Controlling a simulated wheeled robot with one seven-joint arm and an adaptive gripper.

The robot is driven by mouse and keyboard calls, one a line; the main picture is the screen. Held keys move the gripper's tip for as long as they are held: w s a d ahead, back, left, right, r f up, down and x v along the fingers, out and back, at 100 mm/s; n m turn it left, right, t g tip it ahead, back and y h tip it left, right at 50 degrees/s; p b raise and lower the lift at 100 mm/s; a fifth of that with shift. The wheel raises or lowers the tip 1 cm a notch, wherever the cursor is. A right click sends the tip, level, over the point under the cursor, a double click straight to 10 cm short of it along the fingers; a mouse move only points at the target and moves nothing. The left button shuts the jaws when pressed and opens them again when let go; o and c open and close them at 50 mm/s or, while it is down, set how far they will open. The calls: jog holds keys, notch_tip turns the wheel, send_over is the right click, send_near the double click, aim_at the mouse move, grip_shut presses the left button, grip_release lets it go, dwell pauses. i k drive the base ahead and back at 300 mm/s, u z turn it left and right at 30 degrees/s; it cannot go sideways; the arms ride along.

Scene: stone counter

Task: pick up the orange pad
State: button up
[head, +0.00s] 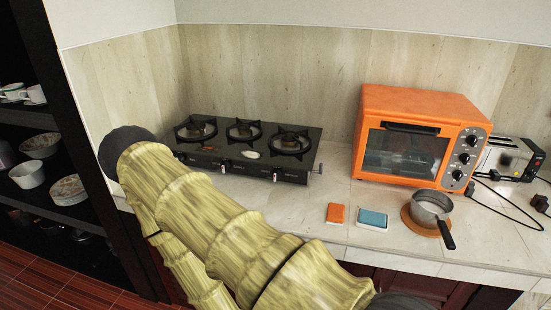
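The orange pad (336,213) is a small flat rectangle with a pale lower edge. It lies on the stone counter near its front edge, in the middle right of the head view. It is uncovered, with a small gap between it and the blue pad to its right. My yellowish arm crosses the lower left of the view, apart from the pad. My gripper does not show.
The blue pad (373,219) lies right of the orange one. A pot (431,206) stands on a round orange-brown mat (407,219). An orange oven (420,101), a toaster (504,157) and its cord are behind and right. A black gas stove (240,155) is at left.

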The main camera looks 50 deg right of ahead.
aim_at(335, 212)
jog(key=u, duration=0.25)
jog(key=i, duration=1.75)
jog(key=z, duration=3.15)
